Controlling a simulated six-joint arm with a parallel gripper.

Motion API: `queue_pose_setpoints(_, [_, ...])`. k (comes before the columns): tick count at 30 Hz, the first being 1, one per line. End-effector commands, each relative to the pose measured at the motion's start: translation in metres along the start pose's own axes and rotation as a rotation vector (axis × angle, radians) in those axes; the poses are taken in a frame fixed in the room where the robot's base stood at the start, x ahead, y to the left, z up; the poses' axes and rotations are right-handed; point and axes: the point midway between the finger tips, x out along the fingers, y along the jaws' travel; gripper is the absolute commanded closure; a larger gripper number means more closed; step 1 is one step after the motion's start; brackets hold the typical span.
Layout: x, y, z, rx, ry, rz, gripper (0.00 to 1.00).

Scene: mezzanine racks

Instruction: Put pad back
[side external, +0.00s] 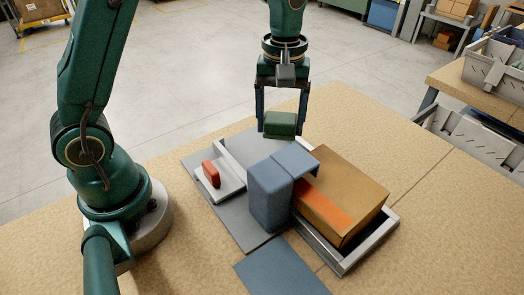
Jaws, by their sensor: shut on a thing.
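My gripper (280,122) is shut on a green block (280,126), which may be the pad; I cannot tell for sure. It holds the block level in the air, above and behind the blue-grey post in the picture. The blue-grey post (269,203) has a flat head that reaches right over the edge of a cardboard box (352,192).
A flat blue-grey mat (280,270) lies in front. The tan table (420,265) is clear at front right. Grey bins (475,140) stand beyond its right side.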

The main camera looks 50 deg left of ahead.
Motion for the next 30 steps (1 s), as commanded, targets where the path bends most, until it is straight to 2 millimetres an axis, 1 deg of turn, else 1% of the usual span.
queue_pose_setpoints(5, [-0.006,0.001,0.000,0.000,0.002,0.002,0.84])
queue_pose_setpoints(11, [-0.038,0.001,-0.001,0.000,0.006,0.006,0.84])
queue_pose_setpoints(12, [-0.047,0.001,-0.001,0.000,0.006,0.006,0.84])
queue_pose_setpoints(17, [-0.070,0.001,-0.001,0.000,0.004,0.004,0.84])
queue_pose_setpoints(18, [-0.068,0.005,0.010,0.034,0.000,0.000,0.84])
queue_pose_setpoints(23, [-0.068,0.018,0.041,0.143,0.000,0.001,0.84])
queue_pose_setpoints(26, [-0.068,0.025,0.064,0.224,0.000,0.000,0.84])
queue_pose_setpoints(29, [-0.068,0.032,0.094,0.324,0.000,0.000,0.84])
queue_pose_setpoints(30, [-0.068,0.034,0.108,0.371,0.000,0.000,0.84])
